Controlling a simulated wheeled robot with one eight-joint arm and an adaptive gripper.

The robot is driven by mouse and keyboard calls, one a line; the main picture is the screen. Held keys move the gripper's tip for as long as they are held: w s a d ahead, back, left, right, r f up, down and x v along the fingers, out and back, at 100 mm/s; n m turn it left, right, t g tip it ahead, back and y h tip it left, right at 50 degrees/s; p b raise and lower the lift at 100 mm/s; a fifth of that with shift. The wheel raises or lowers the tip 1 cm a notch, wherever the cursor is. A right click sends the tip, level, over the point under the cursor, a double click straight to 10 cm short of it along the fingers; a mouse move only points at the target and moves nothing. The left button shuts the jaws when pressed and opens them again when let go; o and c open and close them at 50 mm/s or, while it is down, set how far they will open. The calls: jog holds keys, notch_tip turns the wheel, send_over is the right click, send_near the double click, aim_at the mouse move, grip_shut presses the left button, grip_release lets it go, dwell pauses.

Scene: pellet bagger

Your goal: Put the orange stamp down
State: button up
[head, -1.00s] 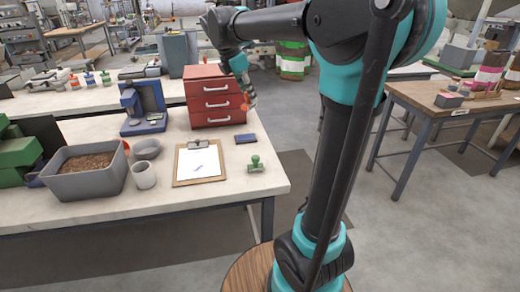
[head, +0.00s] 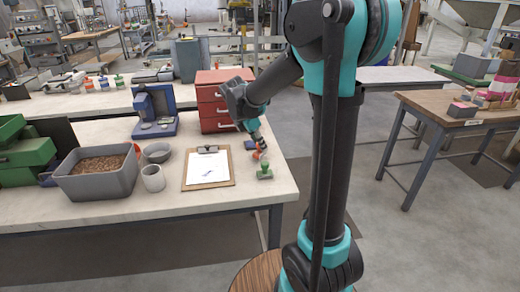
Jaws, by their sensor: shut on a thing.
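My gripper (head: 257,141) is low over the right end of the near table, in front of the red drawer cabinet. It is shut on the small orange stamp (head: 259,155), which shows under the fingertips. I cannot tell whether the stamp touches the tabletop. A green stamp (head: 264,172) stands just in front of it, near the table's right edge. A dark blue pad (head: 249,144) lies beside the gripper and is partly hidden by it. A clipboard with white paper (head: 208,183) lies to the left.
The red drawer cabinet (head: 213,122) stands behind the gripper. A blue device (head: 156,118), a grey bin of pellets (head: 72,185), a grey bowl (head: 157,150) and a light cup (head: 153,180) stand to the left. The table's front right corner (head: 280,193) is bare.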

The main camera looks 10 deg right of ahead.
jog(key=shift+f, duration=1.05)
jog(key=o, duration=0.9)
jog(key=shift+f, duration=0.1)
jog(key=v, duration=1.2)
